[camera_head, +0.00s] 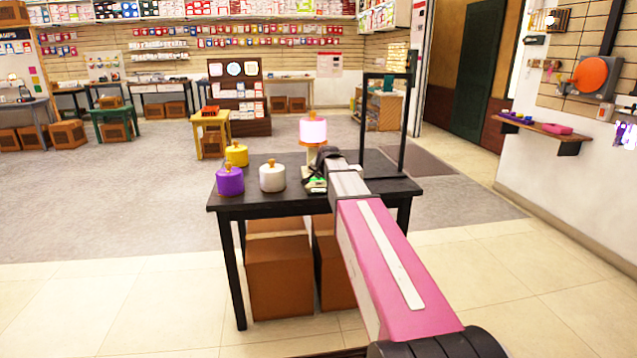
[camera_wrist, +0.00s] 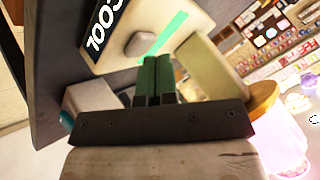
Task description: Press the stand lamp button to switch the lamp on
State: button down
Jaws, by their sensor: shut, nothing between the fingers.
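The stand lamp (camera_head: 313,131) is on the black table, with a bright pink-white shade and an orange top knob. The shade also shows at the lower right of the wrist view (camera_wrist: 284,143). A grey rounded button (camera_wrist: 140,45) sits on a pale base (camera_wrist: 196,22) with a dark label and a green strip. My gripper (camera_wrist: 158,58) is shut and empty, its dark green fingertips just below the button in the picture. I cannot tell whether they touch it. In the head view my arm hides most of the gripper and base.
The black table (camera_head: 218,205) also holds purple (camera_head: 230,182), yellow (camera_head: 237,156) and white (camera_head: 272,179) pots, left of my arm. A black upright frame (camera_head: 404,125) stands at its right back. Brown boxes (camera_head: 280,278) are underneath. The floor to the left is open.

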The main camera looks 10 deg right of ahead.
aim_at(320, 181)
jog(key=shift+r, duration=0.25)
jog(key=shift+r, duration=2.95)
